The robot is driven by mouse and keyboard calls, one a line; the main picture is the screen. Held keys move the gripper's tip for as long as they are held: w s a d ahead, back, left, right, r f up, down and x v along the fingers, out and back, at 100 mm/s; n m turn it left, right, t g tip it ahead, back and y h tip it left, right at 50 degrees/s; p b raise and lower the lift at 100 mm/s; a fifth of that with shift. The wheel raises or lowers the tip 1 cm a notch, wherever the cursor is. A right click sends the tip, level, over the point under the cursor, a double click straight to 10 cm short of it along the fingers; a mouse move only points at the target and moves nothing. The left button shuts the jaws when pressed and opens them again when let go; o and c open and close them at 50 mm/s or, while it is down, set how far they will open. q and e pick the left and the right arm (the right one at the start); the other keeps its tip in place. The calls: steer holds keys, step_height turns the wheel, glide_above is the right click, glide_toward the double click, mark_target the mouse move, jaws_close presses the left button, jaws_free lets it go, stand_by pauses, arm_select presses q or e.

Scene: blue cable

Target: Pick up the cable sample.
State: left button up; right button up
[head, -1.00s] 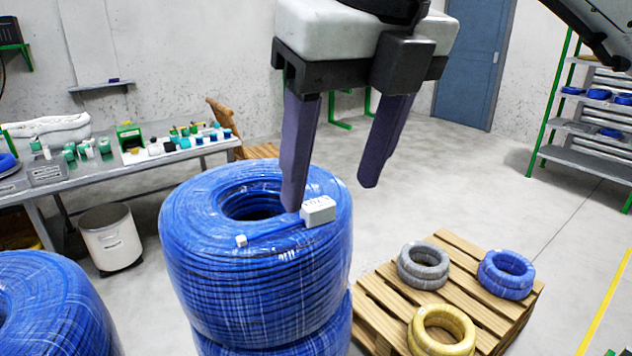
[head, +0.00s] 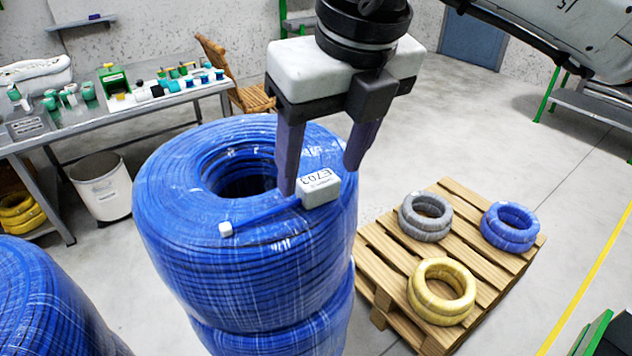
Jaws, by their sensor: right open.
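The cable sample (head: 268,212) is a short blue cable piece with a small white end cap and a grey box tag marked E703 (head: 320,189). It lies on top of a large wrapped blue cable coil (head: 180,235), which is stacked on another coil. My right gripper (head: 318,180) is open above the coil. Its left finger is over the cable close to the tag, and its right finger is behind and right of the tag. I cannot tell whether a finger touches the sample. My left gripper is not in view.
Another blue coil (head: 50,300) stands at the lower left. A wooden pallet (head: 385,262) at the right holds grey, blue and yellow cable rings. A workbench (head: 100,125) with small bottles, a white bin (head: 103,190) and a wooden chair (head: 235,80) are at the back left.

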steer(key=shift+x, duration=0.9)
steer(key=shift+c, duration=0.4)
steer(key=c, duration=1.1)
steer(key=shift+r, duration=0.15)
